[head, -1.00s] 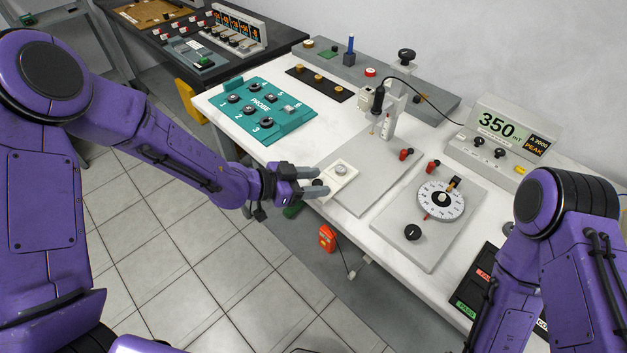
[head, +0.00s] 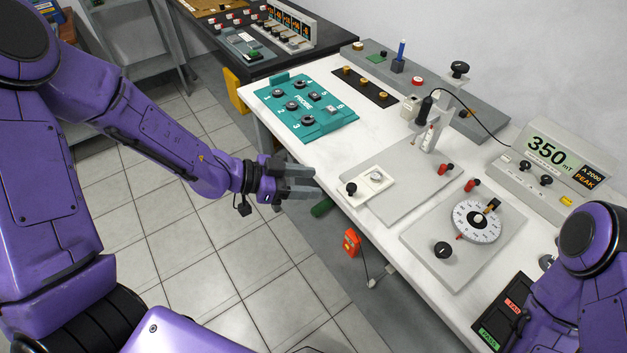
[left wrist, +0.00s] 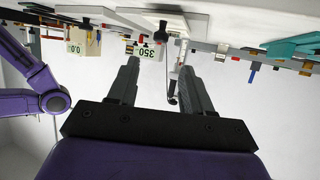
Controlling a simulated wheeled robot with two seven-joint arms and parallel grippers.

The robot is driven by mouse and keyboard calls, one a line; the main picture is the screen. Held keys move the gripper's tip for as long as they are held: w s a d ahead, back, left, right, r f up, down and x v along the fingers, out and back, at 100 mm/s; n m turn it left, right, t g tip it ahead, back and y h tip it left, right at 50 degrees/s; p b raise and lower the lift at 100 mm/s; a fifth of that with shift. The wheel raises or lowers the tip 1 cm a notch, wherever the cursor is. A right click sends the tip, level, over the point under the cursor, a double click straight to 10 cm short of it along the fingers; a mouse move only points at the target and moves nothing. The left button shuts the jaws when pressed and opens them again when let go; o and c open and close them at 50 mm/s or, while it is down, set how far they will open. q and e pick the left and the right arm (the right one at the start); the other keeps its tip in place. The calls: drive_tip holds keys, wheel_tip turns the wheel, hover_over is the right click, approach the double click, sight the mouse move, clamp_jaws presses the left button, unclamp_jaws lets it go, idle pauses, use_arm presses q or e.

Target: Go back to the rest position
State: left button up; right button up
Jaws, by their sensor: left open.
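My left gripper (head: 300,183) is open and empty in the head view. It is off the front edge of the white bench (head: 290,147), over the tiled floor, left of a small white plate with a black knob (head: 352,188). In the left wrist view its two fingers (left wrist: 157,85) stand apart with nothing between them, and the bench shows upside down beyond them. My right arm shows at the lower right of the head view; its gripper is out of frame.
The bench holds a teal probe board (head: 318,122), a grey plate with a white dial (head: 495,221), a meter reading 350 (head: 551,150) and a probe on a stand (head: 425,108). An orange item (head: 352,242) hangs below the front edge. The floor left of the bench is clear.

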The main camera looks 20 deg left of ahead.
idle(0.3)
use_arm(q)
drive_tip(key=a+f+n+t+y, duration=0.3)
drive_tip(key=a+f+n+y, duration=0.6)
drive_tip(key=n, duration=0.6)
drive_tip(key=s+a+f+n+g+y, duration=0.1)
drive_tip(key=s+f+g+y, duration=0.1)
drive_tip(key=s+f, duration=0.6)
drive_tip(key=s+a+f+n+g+y, duration=0.2)
drive_tip(key=s+f+g, duration=0.3)
drive_tip(key=s+f, duration=0.4)
drive_tip(key=s+y, duration=0.1)
drive_tip(key=s, duration=0.6)
drive_tip(key=shift+a+y, duration=0.25)
drive_tip(key=shift+y, duration=0.05)
